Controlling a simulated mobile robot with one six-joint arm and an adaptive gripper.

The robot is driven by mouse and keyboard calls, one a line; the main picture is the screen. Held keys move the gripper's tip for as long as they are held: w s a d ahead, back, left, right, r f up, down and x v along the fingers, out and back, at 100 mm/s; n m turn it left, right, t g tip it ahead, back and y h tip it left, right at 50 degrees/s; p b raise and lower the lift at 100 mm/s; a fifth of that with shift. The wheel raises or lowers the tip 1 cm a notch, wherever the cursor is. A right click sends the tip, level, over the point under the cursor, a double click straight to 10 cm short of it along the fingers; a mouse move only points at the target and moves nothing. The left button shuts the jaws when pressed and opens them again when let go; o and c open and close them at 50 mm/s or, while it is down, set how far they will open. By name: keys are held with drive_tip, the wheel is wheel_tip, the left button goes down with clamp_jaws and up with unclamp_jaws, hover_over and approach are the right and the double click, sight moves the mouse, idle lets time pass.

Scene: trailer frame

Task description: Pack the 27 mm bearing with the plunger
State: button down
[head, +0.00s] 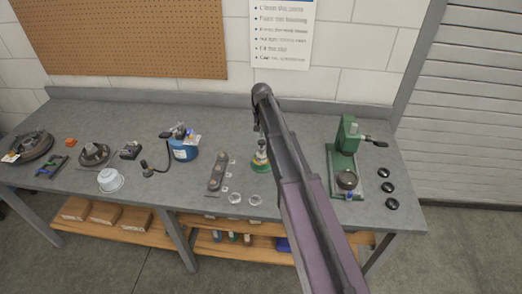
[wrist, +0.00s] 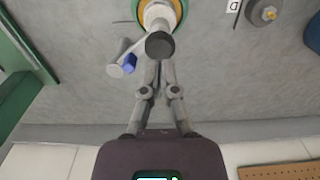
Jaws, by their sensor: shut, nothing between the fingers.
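The plunger-like device has a green and yellow round base (head: 260,166) and a pale upright body, standing mid-bench left of my arm. In the wrist view its dark round knob (wrist: 160,46) shows just beyond my fingertips, above a white body and yellow-green base (wrist: 178,8). My gripper (wrist: 156,64) is shut and empty, its fingertips close to the knob; I cannot tell whether they touch. It hangs above the device in the head view (head: 257,128). I cannot tell which item is the 27 mm bearing; a narrow rack (head: 213,184) with small round parts and labels stands left of the device.
A green press (head: 347,150) stands right, with several black discs (head: 383,173) beside it. Two clear rings (head: 235,198) lie at the front edge. A blue tub (head: 184,150), white bowl (head: 110,180) and hubs (head: 94,154) stand left.

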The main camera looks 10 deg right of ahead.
sight(261, 141)
drive_tip(key=shift+f+b, duration=0.4)
drive_tip(key=shift+f, duration=0.05)
drive_tip(key=shift+f+b, duration=0.9)
drive_tip(key=shift+f, duration=0.15)
drive_tip(key=shift+f+b, duration=0.25)
drive_tip(key=shift+b, duration=0.2)
